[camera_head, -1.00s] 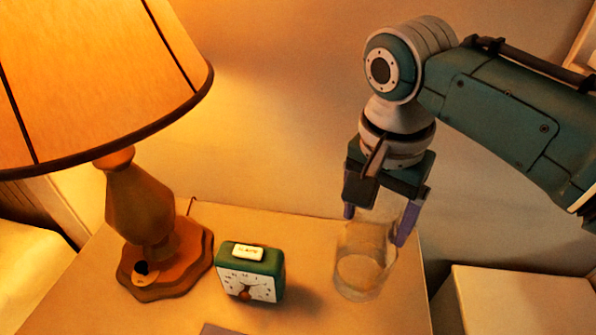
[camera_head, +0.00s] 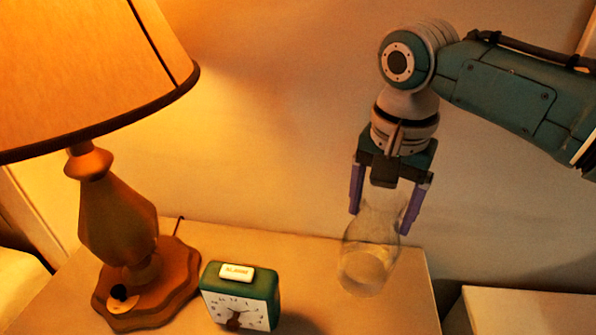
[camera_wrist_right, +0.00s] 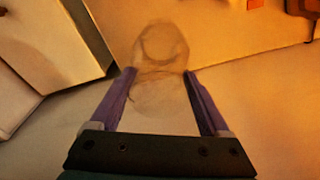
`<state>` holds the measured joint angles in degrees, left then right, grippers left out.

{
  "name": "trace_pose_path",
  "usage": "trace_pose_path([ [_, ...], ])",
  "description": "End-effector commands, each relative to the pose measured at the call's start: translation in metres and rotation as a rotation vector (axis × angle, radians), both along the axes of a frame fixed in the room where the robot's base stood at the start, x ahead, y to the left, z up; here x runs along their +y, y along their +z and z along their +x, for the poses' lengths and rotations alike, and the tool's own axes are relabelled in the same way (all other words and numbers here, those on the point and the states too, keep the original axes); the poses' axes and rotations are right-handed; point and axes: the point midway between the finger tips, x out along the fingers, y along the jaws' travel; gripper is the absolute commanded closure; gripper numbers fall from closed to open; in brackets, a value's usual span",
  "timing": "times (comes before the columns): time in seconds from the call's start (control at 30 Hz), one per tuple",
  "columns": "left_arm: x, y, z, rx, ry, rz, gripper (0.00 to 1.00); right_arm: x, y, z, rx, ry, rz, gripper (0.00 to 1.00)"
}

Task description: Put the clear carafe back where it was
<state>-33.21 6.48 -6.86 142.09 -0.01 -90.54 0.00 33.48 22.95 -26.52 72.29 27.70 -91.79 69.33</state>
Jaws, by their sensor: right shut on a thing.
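The clear carafe (camera_head: 368,262) is see-through and hangs below my right gripper (camera_head: 387,212) in the head view, over the right part of the nightstand (camera_head: 300,256). Its narrower neck is between the two purple fingers. In the right wrist view the carafe (camera_wrist_right: 160,62) extends away from the fingers of my right gripper (camera_wrist_right: 161,90), which are closed on its neck. The carafe looks close to upright. I cannot tell for sure whether its base touches the nightstand top. My left gripper is not in view.
A lamp (camera_head: 130,230) with a wide orange shade stands on the left of the nightstand. A green alarm clock (camera_head: 240,295) stands between lamp and carafe. A pale box-like surface (camera_head: 530,310) is at the lower right. The nightstand top between clock and carafe is clear.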

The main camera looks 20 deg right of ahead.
Motion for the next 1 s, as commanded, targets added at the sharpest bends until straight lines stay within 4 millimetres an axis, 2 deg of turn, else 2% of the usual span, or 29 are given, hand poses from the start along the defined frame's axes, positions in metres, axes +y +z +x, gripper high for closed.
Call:
trace_pose_path([
  [0.03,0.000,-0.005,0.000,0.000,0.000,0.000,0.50,0.000,-0.011,0.000,-0.001,0.000,0.000,1.00],
  [0.1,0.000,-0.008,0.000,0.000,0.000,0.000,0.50,0.000,-0.020,0.001,-0.003,-0.001,0.001,1.00],
  [0.27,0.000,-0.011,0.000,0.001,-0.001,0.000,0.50,0.000,-0.030,0.001,-0.004,0.000,0.000,1.00],
  [0.5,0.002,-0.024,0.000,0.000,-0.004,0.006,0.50,0.000,-0.062,0.001,-0.004,0.000,0.000,1.00],
  [0.77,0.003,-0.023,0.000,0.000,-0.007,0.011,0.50,0.000,-0.065,0.001,-0.004,0.001,-0.001,1.00],
  [0.8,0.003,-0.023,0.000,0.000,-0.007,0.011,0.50,0.000,-0.066,0.000,0.000,0.001,-0.002,0.16],
  [0.93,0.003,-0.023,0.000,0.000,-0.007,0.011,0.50,0.000,-0.066,0.000,0.000,0.000,-0.002,0.01],
  [1.0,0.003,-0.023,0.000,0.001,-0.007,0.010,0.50,0.000,-0.066,0.000,0.000,0.000,-0.002,0.00],
])
